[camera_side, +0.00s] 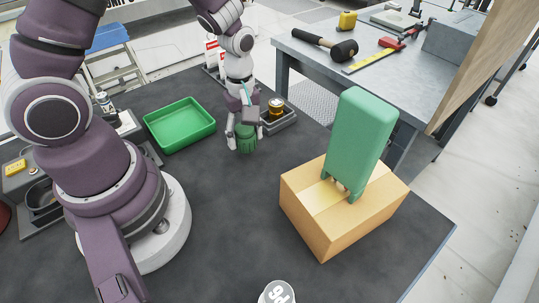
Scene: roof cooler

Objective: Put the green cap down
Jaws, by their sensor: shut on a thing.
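My gripper (244,138) points down near the middle of the dark work surface. Its fingers are shut on the green cap (246,143), a ribbed round piece. The cap is at or just above the dark surface; I cannot tell if it touches. It is right of the green tray (180,125) and just in front of a small grey holder with an amber can in it (276,108).
A cardboard box (320,215) with a tall green container (358,140) on it stands to the right. A white lid marked with digits (279,293) is at the front edge. A grey bench (400,90) with a mallet (335,47) is behind.

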